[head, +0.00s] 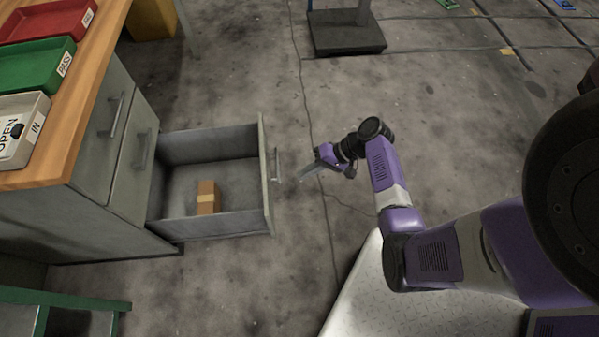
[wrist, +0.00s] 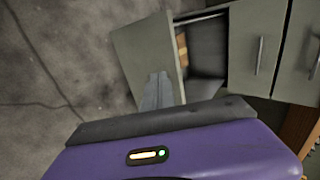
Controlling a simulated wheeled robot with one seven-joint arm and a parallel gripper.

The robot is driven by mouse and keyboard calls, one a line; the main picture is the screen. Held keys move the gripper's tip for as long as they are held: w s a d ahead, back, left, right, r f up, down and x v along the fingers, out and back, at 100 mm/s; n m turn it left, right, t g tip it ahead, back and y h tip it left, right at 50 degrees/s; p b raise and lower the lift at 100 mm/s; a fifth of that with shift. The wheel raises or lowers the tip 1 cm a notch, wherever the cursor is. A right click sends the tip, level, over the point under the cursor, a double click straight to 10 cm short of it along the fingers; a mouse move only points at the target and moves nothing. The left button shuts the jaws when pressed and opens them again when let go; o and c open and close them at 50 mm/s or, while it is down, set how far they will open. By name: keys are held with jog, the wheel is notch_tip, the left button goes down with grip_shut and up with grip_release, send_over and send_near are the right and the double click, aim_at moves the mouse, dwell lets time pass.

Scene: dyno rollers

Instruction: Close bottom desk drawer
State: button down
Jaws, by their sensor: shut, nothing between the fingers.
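The bottom desk drawer (head: 215,224) is pulled well out of the grey desk cabinet in the head view, with a small brown box (head: 208,197) inside. Its front panel (head: 266,180) with a bar handle (head: 276,165) faces my arm. My gripper (head: 305,174) is shut and empty, pointing at the drawer front from the right, with a small gap seen beside the handle. In the wrist view the closed fingers (wrist: 157,90) overlap the drawer front (wrist: 150,50); whether they touch it I cannot tell. The handle is hidden there.
The upper drawers (head: 120,130) of the desk are closed. The wooden desktop (head: 85,95) holds red, green and white trays. A green-framed object (head: 65,300) stands at the lower left. A dark stand base (head: 345,35) is at the back. The floor around the drawer is clear.

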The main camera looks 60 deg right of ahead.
jog(key=w+a+f+b, duration=0.2)
jog(key=w+a+f, duration=0.3)
jog(key=w, duration=0.2)
jog(key=shift+w+a+b, duration=0.2)
jog(key=shift+a+b, duration=0.15)
jog(key=w+a+b, duration=0.3)
jog(key=w+a, duration=0.7)
jog(key=w, duration=0.3)
jog(key=w+a+b, duration=0.4)
jog(key=w+a, duration=0.7)
jog(key=w, duration=0.3)
